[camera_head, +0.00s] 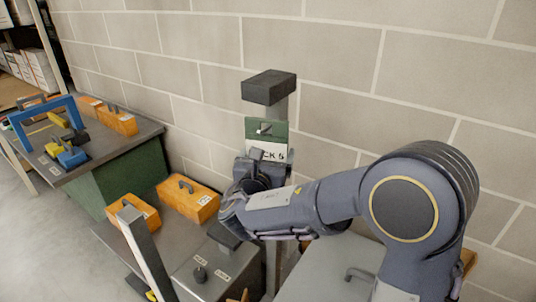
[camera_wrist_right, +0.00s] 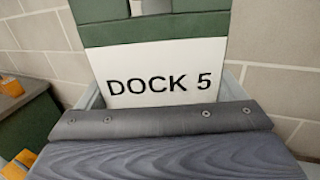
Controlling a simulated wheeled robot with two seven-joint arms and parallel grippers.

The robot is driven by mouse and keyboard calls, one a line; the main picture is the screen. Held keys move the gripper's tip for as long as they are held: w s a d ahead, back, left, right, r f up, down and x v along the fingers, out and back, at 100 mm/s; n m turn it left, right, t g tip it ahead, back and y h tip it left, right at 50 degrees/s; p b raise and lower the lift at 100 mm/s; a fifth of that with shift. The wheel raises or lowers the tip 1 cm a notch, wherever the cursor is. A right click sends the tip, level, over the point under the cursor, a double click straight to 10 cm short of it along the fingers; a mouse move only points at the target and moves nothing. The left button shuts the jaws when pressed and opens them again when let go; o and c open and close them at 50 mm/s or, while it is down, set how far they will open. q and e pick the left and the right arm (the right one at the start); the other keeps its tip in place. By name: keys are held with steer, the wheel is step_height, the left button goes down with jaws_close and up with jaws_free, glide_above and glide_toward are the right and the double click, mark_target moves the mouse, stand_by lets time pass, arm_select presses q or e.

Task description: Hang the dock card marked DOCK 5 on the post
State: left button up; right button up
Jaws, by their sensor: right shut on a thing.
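The dock card (camera_head: 252,130) has a green top and a white lower part, with its lettering partly hidden in the head view. In the right wrist view the card (camera_wrist_right: 165,73) reads DOCK 5 in full and stands about upright. My right gripper (camera_head: 258,172) is shut on the card's lower edge. The grey post (camera_head: 284,110) rises behind the card, with a dark block (camera_head: 269,86) on top. A small opening shows in the card's green part; I cannot tell whether anything passes through it. My left gripper is not in view.
A block wall (camera_head: 330,60) stands close behind the post. Orange boxes with handles (camera_head: 188,199) sit on the grey bench top (camera_head: 185,240) to the left. Another bench holds a blue frame (camera_head: 45,118) and yellow and blue items. A grey upright (camera_head: 145,250) stands in front.

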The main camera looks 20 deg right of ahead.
steer(key=shift+f, duration=0.15)
steer(key=shift+f+b, duration=0.4)
steer(key=shift+b, duration=0.15)
stand_by(0.4)
stand_by(0.3)
steer(key=o, duration=0.7)
steer(key=shift+v, duration=3.45)
